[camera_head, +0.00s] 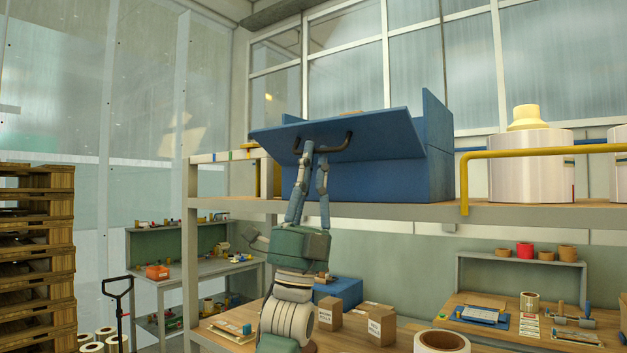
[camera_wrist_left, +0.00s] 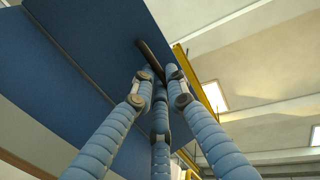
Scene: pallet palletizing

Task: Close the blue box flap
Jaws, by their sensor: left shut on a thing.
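The blue box (camera_head: 375,183) stands on the upper shelf, with a taller wall at its right end. Its blue flap (camera_head: 385,130) juts out from the front, tilted and not flush with the box. A dark bar handle (camera_head: 343,147) is on the flap's face. My left gripper (camera_head: 313,150) reaches up from below and is shut on the handle. In the left wrist view, the fingers close around the handle (camera_wrist_left: 146,56) under the flap (camera_wrist_left: 85,35). The box's inside is mostly hidden behind the flap. My right gripper is not in view.
The shelf board (camera_head: 390,210) runs below the box. A yellow rail (camera_head: 540,150) and a large white roll (camera_head: 530,165) stand to its right. Small cartons (camera_head: 381,326) sit on the lower bench. Stacked pallets (camera_head: 38,250) stand at far left.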

